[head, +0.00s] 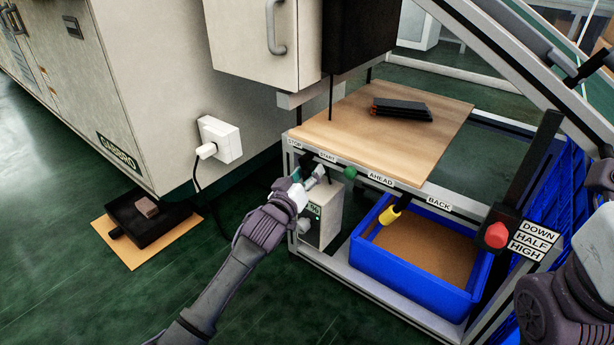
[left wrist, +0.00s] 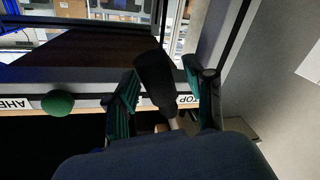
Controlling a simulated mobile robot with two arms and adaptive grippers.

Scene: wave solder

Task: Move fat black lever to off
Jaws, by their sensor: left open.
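The fat black lever (left wrist: 155,80) has a thick black handle on a pale shaft and stands tilted at the frame's edge, near the STOP label (left wrist: 187,101). In the left wrist view my left gripper (left wrist: 163,95) is open, with one finger on each side of the lever. Whether either finger touches it I cannot tell. In the head view my left gripper (head: 311,175) is at the table's front left corner, below the STOP and START labels (head: 328,155). There the lever is hard to tell apart from the dark fingers. My right gripper is out of view.
A green knob (head: 350,173) is close to the right, by the AHEAD label. A yellow handle (head: 390,215) hangs over a blue bin (head: 352,262). A red knob (head: 496,235) is by DOWN, HALF, HIGH. A grey box (head: 325,228) stands below my left gripper.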

